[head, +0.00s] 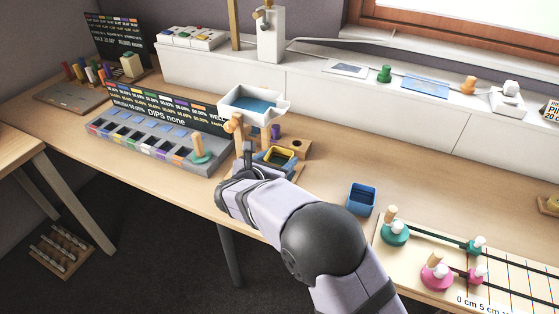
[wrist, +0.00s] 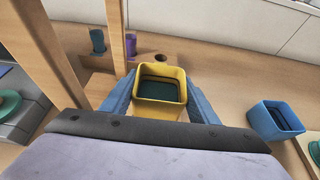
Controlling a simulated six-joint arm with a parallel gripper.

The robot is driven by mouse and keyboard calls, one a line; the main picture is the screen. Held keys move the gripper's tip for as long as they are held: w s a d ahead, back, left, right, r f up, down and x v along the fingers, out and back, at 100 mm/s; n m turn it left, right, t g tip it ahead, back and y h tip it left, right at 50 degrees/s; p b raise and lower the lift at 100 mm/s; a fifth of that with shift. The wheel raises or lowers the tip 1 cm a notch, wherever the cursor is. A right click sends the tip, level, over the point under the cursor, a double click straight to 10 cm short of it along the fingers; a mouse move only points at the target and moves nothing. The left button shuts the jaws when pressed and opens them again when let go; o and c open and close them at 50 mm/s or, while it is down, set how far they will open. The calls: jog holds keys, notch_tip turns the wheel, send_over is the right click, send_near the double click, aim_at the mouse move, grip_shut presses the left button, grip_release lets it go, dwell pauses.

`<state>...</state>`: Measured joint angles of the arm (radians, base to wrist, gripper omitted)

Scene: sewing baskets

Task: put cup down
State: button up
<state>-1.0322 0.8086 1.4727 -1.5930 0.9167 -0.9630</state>
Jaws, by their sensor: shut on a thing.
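A square yellow cup (wrist: 158,109) with something dark green inside is between the two blue-grey fingers of my gripper (wrist: 159,88) in the wrist view. My gripper is shut on it, and the cup looks upright. In the head view the yellow cup (head: 281,152) shows just past my gripper (head: 273,160), at a wooden block with holes (head: 299,147). I cannot tell whether its underside touches anything; its lower part is hidden. A blue square cup (head: 361,198) stands on the table to the right; it also shows in the wrist view (wrist: 276,121).
A white basin (head: 255,104) of blue liquid stands on wooden posts just behind my gripper. A grey compartment tray (head: 150,143) lies left. A board with teal and pink knobs (head: 470,262) lies at the right. Bare table lies around the blue cup.

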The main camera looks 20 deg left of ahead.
jog(key=shift+s+b, duration=0.55)
jog(key=shift+s, duration=8.1)
